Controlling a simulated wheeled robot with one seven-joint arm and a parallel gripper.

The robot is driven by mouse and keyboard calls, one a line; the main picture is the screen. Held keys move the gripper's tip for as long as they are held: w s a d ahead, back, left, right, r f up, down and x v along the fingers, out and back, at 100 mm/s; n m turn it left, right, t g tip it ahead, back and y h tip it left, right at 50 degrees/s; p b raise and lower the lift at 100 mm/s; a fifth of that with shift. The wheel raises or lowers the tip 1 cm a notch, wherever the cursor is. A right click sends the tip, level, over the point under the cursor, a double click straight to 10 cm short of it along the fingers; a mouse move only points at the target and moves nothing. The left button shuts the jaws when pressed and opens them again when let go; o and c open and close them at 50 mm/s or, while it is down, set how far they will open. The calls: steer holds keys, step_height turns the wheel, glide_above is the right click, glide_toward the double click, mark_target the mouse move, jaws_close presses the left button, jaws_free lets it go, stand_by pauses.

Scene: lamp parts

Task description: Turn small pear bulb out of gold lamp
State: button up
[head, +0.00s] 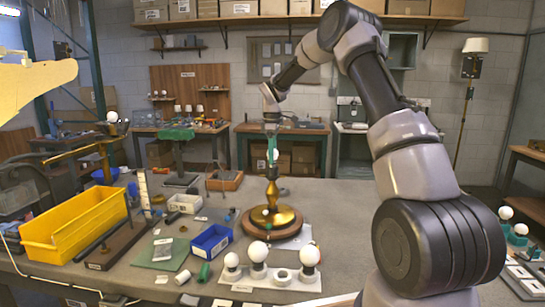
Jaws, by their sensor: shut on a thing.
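The gold lamp (272,214) stands upright on a round wooden base near the middle of the bench. Its stem rises toward my gripper (272,153), which points straight down above it. My gripper is shut on the small pear bulb (275,155), of which only a little pale surface shows between the fingers. The bulb is in line with the top of the lamp. Whether its cap is still in the socket is too small to tell.
White bulbs (309,256) stand on a pale rack at the front of the bench. A blue bin (211,242) and a yellow bin (76,228) are to the left. A green mat (158,254) lies between them. My arm covers the right side.

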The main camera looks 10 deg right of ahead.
steer(key=shift+r, duration=0.65)
steer(key=shift+r, duration=1.55)
steer(key=shift+r, duration=2)
